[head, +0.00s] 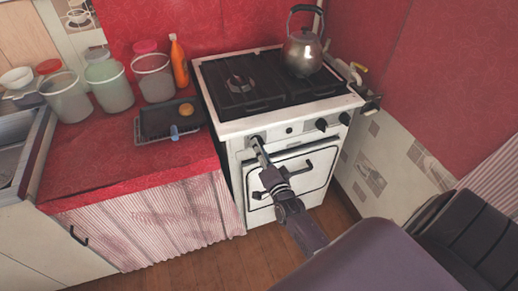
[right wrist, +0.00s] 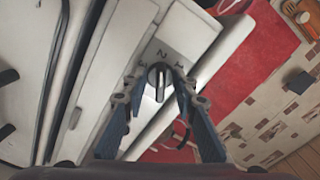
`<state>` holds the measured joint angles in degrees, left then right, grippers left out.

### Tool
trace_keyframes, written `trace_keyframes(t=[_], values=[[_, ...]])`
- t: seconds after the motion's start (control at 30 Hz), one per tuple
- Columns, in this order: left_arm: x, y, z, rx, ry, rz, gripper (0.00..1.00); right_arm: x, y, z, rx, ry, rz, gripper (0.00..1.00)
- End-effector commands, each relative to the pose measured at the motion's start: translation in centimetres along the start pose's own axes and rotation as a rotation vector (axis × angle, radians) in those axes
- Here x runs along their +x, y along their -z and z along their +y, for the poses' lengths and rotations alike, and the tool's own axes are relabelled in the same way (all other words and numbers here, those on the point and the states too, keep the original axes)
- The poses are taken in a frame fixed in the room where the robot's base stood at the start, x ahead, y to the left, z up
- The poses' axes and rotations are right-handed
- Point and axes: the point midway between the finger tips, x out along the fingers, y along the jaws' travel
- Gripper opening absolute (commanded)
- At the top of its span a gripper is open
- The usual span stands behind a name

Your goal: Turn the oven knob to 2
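The white oven (head: 300,180) stands against the red wall, with knobs on its front panel. My right gripper (head: 257,146) reaches the left end of that panel. In the right wrist view, an oven knob (right wrist: 159,84) with a pale bar sits between the fingertips of my right gripper (right wrist: 160,78). The fingers are apart, one on each side of the knob, with small gaps visible. Digits are printed around the knob; one like a 2 (right wrist: 162,54) is above it, roughly in line with the bar. Which bar end points is unclear. My left gripper is out of view.
A kettle (head: 303,52) stands on the black hob (head: 258,84). The oven door handle (head: 283,180) is below the panel, close to my right arm. To the left, a red counter (head: 95,155) holds several jars, an orange bottle (head: 178,62) and a dark tray (head: 155,122).

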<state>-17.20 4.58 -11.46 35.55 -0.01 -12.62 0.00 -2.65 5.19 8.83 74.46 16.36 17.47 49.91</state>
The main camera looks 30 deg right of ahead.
Motion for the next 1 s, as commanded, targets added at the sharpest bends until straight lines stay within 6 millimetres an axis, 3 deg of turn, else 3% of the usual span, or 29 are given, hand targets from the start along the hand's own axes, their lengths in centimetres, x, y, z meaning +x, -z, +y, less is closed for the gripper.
trace_keyframes(t=[0.13,0.27,0.7,1.0], values=[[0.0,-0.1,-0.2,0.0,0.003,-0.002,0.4,-0.3,0.0,0.0,0.0,0.001,0.0,0.26],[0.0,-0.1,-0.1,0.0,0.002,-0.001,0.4,-1.8,0.0,0.1,0.001,-0.001,0.0,0.26],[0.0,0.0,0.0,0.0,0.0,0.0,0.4,-10.3,0.0,0.1,0.001,-0.002,-0.001,0.26],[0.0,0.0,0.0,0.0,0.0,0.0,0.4,-12.1,0.0,0.0,0.001,0.0,0.0,0.26]])
